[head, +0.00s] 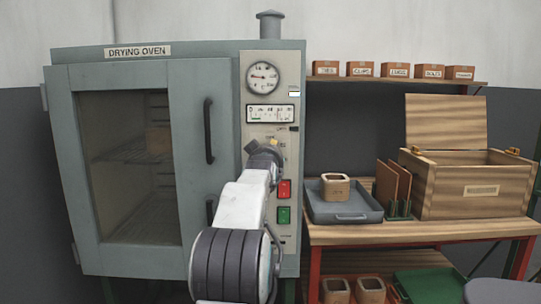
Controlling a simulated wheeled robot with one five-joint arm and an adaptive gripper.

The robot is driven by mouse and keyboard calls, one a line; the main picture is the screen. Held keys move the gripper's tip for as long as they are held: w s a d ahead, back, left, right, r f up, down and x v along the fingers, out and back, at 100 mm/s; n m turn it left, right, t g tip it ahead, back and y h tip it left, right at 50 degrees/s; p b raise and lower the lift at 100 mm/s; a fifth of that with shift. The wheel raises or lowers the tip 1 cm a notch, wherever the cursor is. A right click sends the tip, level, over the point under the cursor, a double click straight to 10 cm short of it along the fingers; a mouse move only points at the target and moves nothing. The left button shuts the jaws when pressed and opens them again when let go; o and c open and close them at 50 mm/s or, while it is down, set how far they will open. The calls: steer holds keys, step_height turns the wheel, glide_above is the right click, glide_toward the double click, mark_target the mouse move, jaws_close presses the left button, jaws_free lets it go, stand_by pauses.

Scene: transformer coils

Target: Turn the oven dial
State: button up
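The grey-green drying oven (120,56) fills the left half of the head view, with its glazed door closed. Its pale control panel (289,236) runs down the right side. A round white gauge (262,78) with a dark needle sits at the top, above a small scale plate (264,114). My gripper (262,150) is in front of the panel below that plate, seen from behind. It covers this part of the panel, so a turning dial there cannot be made out. A small yellow bit (274,142) shows by the gripper's tip. Whether the fingers are open or touch anything is hidden.
A red button (284,189) and a green button (283,215) sit right of my arm. The oven door's dark handle (208,131) is to the left. At right, a wooden bench (420,231) holds a tray (345,217) and an open wooden box (452,202).

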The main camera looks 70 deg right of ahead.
steer(key=shift+w+r, duration=0.1)
steer(key=shift+r, duration=0.1)
steer(key=o, duration=1.2)
steer(key=shift+f, duration=0.15)
steer(key=v, duration=1.2)
steer(key=shift+o, duration=0.2)
